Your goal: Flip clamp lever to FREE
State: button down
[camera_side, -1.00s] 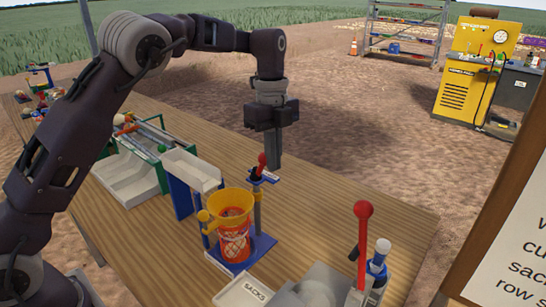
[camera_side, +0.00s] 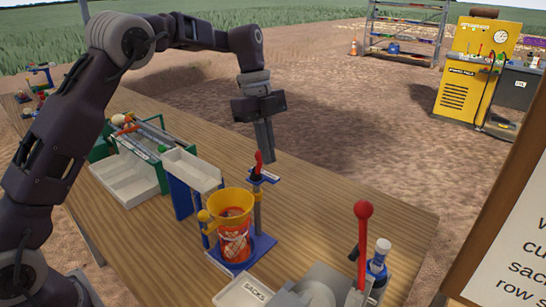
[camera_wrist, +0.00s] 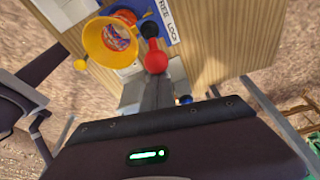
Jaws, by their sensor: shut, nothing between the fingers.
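The clamp lever (camera_side: 258,160) has a red knob on a black arm. It stands nearly upright on top of a post behind the yellow funnel (camera_side: 232,203). In the wrist view its red knob (camera_wrist: 156,60) is just beyond my fingertips, and a white FREE/LOCK label (camera_wrist: 168,14) shows beside it. My gripper (camera_side: 268,158) is shut and empty, fingers pointing down, tilted, close to the knob on its far right side. I cannot tell whether they touch. In the wrist view my shut fingers (camera_wrist: 157,88) hide the space below the knob.
A red mesh sack (camera_side: 234,243) hangs under the funnel on a blue base. A larger red-knobbed lever (camera_side: 363,210) and a blue bottle (camera_side: 378,262) stand at the front right. White chutes and trays (camera_side: 128,180) are to the left. The table's right part is clear.

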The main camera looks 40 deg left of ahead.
jog(key=a+h, duration=0.3)
jog(key=shift+a+r, duration=0.15)
jog(key=shift+r, duration=0.2)
jog(key=shift+a+f+h, duration=0.15)
jog(key=shift+a+h, duration=1.85)
jog(key=shift+a, duration=0.1)
jog(key=shift+a+f, duration=0.15)
jog(key=shift+a, duration=0.1)
send_near(259, 151)
jog(key=a, duration=0.3)
jog(key=shift+d+f, duration=0.1)
jog(key=shift+f, duration=0.15)
